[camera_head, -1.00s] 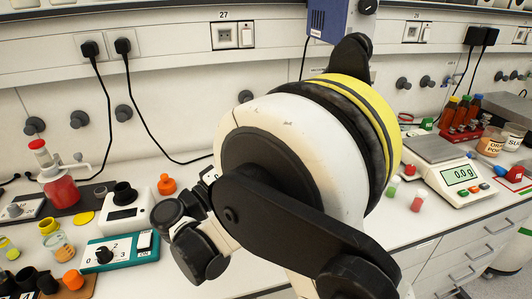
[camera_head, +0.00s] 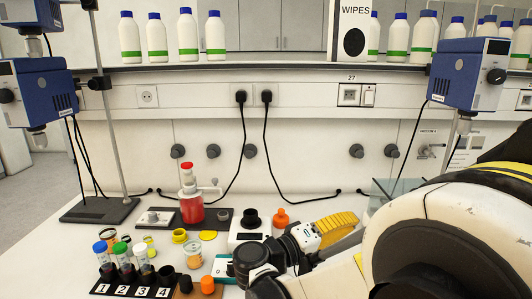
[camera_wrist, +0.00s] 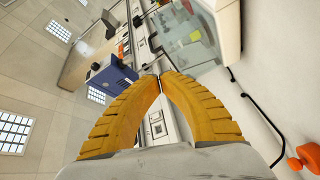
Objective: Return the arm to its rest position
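My arm reaches in from the right side of the head view, its large white and black joint close to the camera. My gripper (camera_head: 352,217) shows beyond the dark wrist joints, over the back of the bench, with its yellow ridged fingers pointing right. In the wrist view my gripper (camera_wrist: 160,78) has both yellow fingertips meeting, and I see nothing between them. The bench area behind my large joint is hidden.
A rack (camera_head: 132,290) with several capped tubes stands at the front left. A red-filled bottle (camera_head: 191,207) and an orange bottle (camera_head: 281,222) stand on the bench near my wrist. Blue stirrer heads hang at left (camera_head: 38,92) and right (camera_head: 466,73). White bottles line the shelf (camera_head: 280,65).

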